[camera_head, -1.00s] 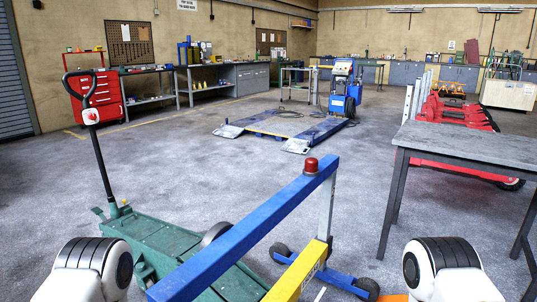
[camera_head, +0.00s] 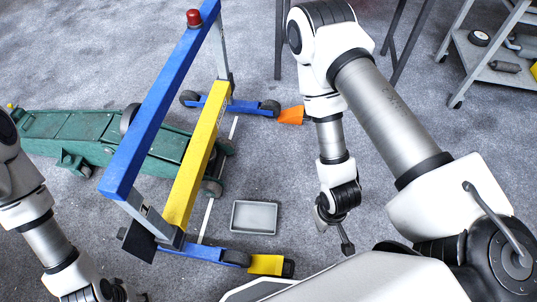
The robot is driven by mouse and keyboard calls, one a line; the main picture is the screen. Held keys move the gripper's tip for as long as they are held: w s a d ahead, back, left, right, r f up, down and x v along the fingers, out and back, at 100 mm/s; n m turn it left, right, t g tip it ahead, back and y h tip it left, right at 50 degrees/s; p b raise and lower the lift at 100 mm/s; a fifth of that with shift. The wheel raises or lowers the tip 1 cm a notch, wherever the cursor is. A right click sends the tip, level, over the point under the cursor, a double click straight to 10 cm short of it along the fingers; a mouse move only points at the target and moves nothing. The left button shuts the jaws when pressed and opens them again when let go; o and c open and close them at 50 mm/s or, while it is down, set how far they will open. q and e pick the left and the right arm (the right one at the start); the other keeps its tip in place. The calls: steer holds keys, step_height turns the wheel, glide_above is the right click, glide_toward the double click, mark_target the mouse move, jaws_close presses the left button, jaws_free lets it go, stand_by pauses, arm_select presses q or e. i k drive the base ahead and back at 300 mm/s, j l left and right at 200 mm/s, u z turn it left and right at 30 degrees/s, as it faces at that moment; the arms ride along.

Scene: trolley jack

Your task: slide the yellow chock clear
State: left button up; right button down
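The yellow chock (camera_head: 266,264) lies on the floor at the bottom centre, at the right end of the frame's near blue foot, close to a black caster (camera_head: 237,258). A dark piece is at its right end. My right gripper (camera_head: 333,233) hangs to the right of and above the chock in the picture, apart from it. Its fingers look spread, with nothing between them. My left gripper (camera_head: 128,294) is at the bottom edge, left of the frame, mostly cut off; its fingers cannot be made out.
A blue and yellow wheeled frame (camera_head: 152,110) stands over the green trolley jack (camera_head: 100,135). An orange chock (camera_head: 291,115) is at the frame's far foot. A grey tray (camera_head: 254,217) lies on the floor between. A shelf cart (camera_head: 495,62) stands at the upper right.

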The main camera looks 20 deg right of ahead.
mark_target(267, 266)
steer(key=k+j+z, duration=0.85)
steer(key=k+z, duration=0.25)
steer(key=k, duration=0.25)
steer(key=i+l+u, duration=0.25)
steer(key=i, duration=0.15)
steer(key=i+l+u, duration=0.3)
steer(key=i, duration=0.05)
